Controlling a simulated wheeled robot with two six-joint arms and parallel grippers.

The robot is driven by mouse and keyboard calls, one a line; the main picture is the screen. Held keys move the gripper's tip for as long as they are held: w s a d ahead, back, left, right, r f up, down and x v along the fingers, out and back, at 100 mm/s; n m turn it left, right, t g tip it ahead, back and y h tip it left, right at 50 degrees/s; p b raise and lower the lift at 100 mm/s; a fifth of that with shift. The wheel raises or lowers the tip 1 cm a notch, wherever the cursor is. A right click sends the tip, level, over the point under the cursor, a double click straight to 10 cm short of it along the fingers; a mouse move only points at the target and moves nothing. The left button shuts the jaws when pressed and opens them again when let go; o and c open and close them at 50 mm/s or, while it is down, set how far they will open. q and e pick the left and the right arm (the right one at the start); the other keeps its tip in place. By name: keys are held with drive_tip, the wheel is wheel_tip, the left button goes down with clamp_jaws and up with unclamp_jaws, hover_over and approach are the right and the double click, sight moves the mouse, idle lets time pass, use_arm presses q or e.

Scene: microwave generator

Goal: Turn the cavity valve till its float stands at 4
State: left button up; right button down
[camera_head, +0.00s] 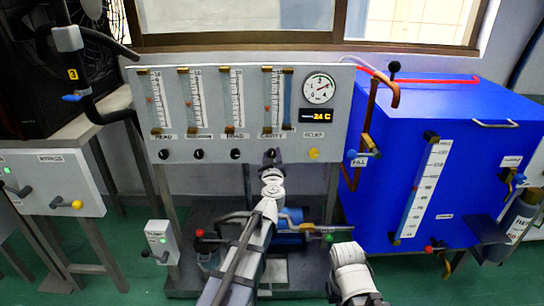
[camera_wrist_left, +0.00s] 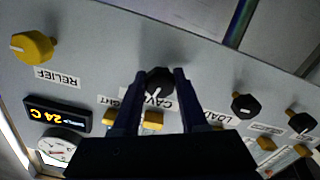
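The cavity valve is a black knob with a white mark (camera_wrist_left: 158,80), above its CAVITY label in the left wrist view. My left gripper (camera_wrist_left: 159,74) has one finger on each side of this knob, close against it, and appears shut on it. In the head view my left gripper (camera_head: 271,156) hides most of the knob. The cavity flow tube (camera_head: 276,98) stands above it on the panel. A small reddish float shows about midway or lower; its exact reading is too small to tell. A white part of my right arm shows at the bottom; its gripper is not visible.
More black knobs (camera_head: 235,154) sit left of the cavity valve, and a yellow relief knob (camera_head: 313,154) sits right. A round gauge (camera_head: 319,88) and a 24 C display (camera_head: 317,116) are on the panel. A blue tank (camera_head: 440,160) stands right. Pipes and a pump lie below.

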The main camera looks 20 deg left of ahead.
use_arm(q)
drive_tip(key=o, duration=0.4)
drive_tip(key=v, duration=0.7)
drive_tip(key=shift+s, duration=0.4)
drive_tip(key=shift+d, duration=0.25)
